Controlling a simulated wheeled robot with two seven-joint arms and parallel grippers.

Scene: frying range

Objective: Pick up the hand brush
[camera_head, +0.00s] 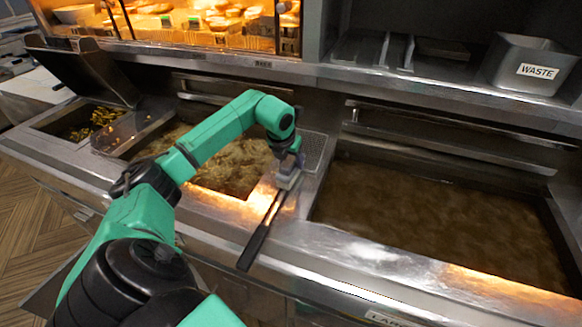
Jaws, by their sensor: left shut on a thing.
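My left gripper (288,180) points down at the narrow steel divider between the two fryer vats. It is shut on the hand brush (262,230), near the brush's upper end in the picture. The brush's long dark handle slants down and left from the gripper, over the front steel edge. The gripper hides the brush's far end, and I cannot tell whether the brush is clear of the steel. My right gripper is not in view.
An oil vat (430,220) lies open to the right, and another bubbling vat (228,165) lies under my left arm. A WASTE bin (530,65) stands on the back right shelf. A lit food cabinet (200,22) is at the back.

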